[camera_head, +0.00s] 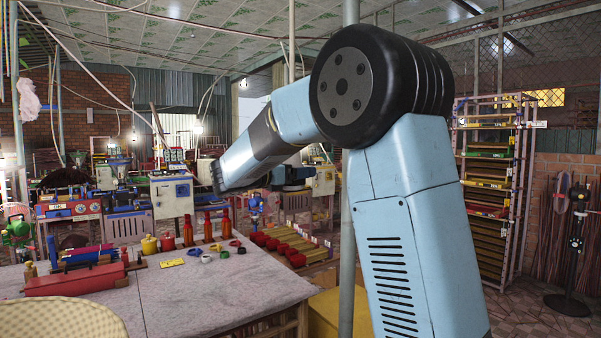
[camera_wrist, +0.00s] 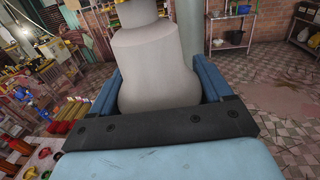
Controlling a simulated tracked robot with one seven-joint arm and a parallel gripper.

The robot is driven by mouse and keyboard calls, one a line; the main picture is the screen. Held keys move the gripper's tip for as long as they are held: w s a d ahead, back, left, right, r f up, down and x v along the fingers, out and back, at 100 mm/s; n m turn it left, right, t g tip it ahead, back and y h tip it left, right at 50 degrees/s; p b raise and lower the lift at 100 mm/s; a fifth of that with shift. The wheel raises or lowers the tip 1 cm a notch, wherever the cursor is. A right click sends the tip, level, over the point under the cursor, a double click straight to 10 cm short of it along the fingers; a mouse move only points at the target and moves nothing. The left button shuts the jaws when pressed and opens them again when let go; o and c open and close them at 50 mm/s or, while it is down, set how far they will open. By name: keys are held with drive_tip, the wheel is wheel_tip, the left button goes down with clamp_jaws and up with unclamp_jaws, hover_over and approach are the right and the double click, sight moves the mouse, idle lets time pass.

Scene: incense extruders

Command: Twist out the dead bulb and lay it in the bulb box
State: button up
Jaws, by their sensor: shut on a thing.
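In the wrist view, a large pale grey, bulb-shaped thing (camera_wrist: 152,68) stands between the two blue fingers of my gripper (camera_wrist: 157,88). My gripper is shut on it. It looks like the bulb, with its wide rounded part low between the fingers and a narrower part running out of the top of the picture. Whether its far end sits in a socket is out of view. In the head view my arm hides most of the area around my gripper, and the bulb cannot be made out there. I cannot pick out a bulb box in either view.
A table (camera_head: 190,300) at the lower left bears a red case (camera_head: 75,280), bottles and small rings. A grey pole (camera_head: 348,290) rises close to my arm, and shows behind the bulb in the wrist view (camera_wrist: 189,35). A tall rack (camera_head: 490,190) stands right. Tiled floor (camera_wrist: 270,95) lies open there.

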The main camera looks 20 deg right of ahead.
drive_tip(key=shift+a+g, duration=0.2)
drive_tip(key=shift+g, duration=0.1)
drive_tip(key=shift+m+g+h, duration=0.3)
drive_tip(key=shift+m+g, duration=0.2)
drive_tip(key=shift+m+g, duration=0.3)
drive_tip(key=shift+g, duration=0.1)
drive_tip(key=o, duration=0.9)
drive_tip(key=shift+d, duration=0.1)
drive_tip(key=shift+c, duration=0.2)
